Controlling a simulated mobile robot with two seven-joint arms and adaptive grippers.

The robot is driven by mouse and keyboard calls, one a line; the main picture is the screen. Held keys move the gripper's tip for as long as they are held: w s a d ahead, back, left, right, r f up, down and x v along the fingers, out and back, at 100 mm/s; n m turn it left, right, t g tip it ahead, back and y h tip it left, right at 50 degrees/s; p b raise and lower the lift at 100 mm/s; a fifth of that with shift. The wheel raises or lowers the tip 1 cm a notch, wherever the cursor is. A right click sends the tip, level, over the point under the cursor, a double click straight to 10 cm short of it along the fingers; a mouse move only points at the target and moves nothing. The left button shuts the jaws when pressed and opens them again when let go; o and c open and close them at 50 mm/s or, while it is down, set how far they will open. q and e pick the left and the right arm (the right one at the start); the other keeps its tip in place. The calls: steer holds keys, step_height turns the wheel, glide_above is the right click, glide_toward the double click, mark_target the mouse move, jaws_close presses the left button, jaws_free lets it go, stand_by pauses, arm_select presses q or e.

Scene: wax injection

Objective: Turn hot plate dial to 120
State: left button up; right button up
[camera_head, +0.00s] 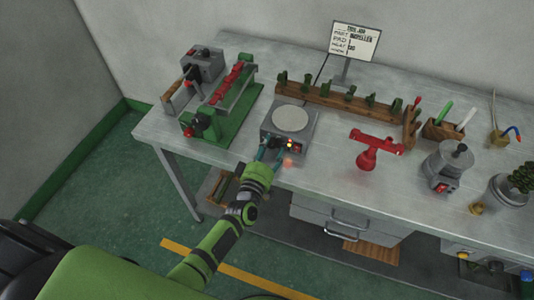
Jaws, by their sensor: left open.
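The hot plate (267,125) is a grey box with a round pale heating disc (290,118) on top. It stands near the front edge of the workbench. Its front face carries small red and lit controls (292,145); the dial and its markings are too small to read. My left gripper (272,152) is open at the front of the hot plate, its fingers close to the controls. I cannot tell whether a finger touches the dial. My right gripper is not in view.
A green-based machine (232,125) stands left of the hot plate. A wooden rack (325,98) with green pieces runs behind it. A red stand (367,158), a grey pot (447,165) and a sign (354,41) are to the right. Drawers (345,222) sit below the bench.

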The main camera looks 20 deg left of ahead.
arm_select(q)
steer(key=s, duration=1.2)
steer(key=shift+r, duration=0.3)
steer(key=shift+a, duration=0.1)
steer(key=s+f+m+g+h+b, duration=0.1)
steer(key=s+f+m+g, duration=0.3)
steer(key=f, duration=0.8)
steer(key=s+f+m+g+b, duration=0.15)
steer(key=s+f+g, duration=0.25)
steer(key=s+f, duration=0.55)
steer(key=s+a+f+m+g, duration=0.3)
steer(key=s+f+g, duration=0.1)
steer(key=s+f, duration=0.5)
steer(key=s+a+f+m+g+y, duration=0.1)
steer(key=s+a+f+m+g, duration=0.2)
steer(key=s+f, duration=0.6)
steer(key=s+g, duration=0.1)
steer(key=s, duration=0.3)
steer(key=shift+m+g, duration=0.3)
steer(key=shift+m, duration=0.05)
